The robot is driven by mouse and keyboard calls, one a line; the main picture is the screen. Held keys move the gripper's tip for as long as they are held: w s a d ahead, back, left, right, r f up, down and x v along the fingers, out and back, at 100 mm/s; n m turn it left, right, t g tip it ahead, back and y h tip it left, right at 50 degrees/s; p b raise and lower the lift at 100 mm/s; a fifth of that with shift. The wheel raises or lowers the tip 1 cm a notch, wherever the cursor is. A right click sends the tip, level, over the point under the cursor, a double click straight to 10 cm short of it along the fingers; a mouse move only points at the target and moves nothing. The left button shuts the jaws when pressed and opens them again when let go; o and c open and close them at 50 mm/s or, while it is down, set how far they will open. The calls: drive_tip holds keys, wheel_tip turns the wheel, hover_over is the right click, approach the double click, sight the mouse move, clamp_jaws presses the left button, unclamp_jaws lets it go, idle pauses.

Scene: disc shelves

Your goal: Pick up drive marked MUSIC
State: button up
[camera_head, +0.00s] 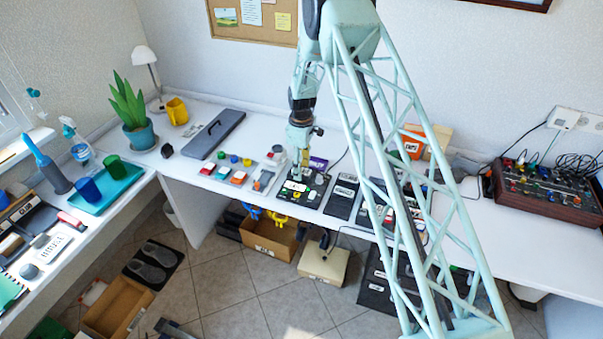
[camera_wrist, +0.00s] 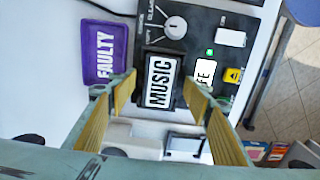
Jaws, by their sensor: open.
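The drive marked MUSIC (camera_wrist: 159,82) is a black block with a white label, set at the edge of a dark panel (camera_wrist: 205,22) in the wrist view. My gripper (camera_wrist: 160,88) is open, with one yellow-padded finger on each side of the drive. I cannot tell whether the fingers touch it or how far above it they are. In the head view my gripper (camera_head: 299,172) points down over the same panel (camera_head: 312,194) on the long white desk; the MUSIC label is too small to read there.
A purple tray marked FAULTY (camera_wrist: 104,50) lies left of the drive in the wrist view. A knob (camera_wrist: 175,28), a white-labelled piece (camera_wrist: 204,74) and a yellow button (camera_wrist: 233,75) are close by on the panel. Several coloured blocks (camera_head: 238,177) stand left of the panel in the head view.

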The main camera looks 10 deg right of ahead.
drive_tip(key=shift+c, duration=0.5)
drive_tip(key=c, duration=0.9)
drive_tip(key=shift+r, duration=0.15)
drive_tip(key=shift+r, duration=1.55)
drive_tip(key=shift+s+r, duration=0.15)
drive_tip(key=shift+s, duration=0.05)
drive_tip(key=s+d, duration=0.1)
drive_tip(key=s, duration=0.4)
drive_tip(key=s+d+r, duration=0.1)
drive_tip(key=s, duration=0.4)
drive_tip(key=s+d, duration=0.1)
drive_tip(key=s, duration=0.4)
drive_tip(key=shift+s+r, duration=0.15)
drive_tip(key=shift+r, duration=0.05)
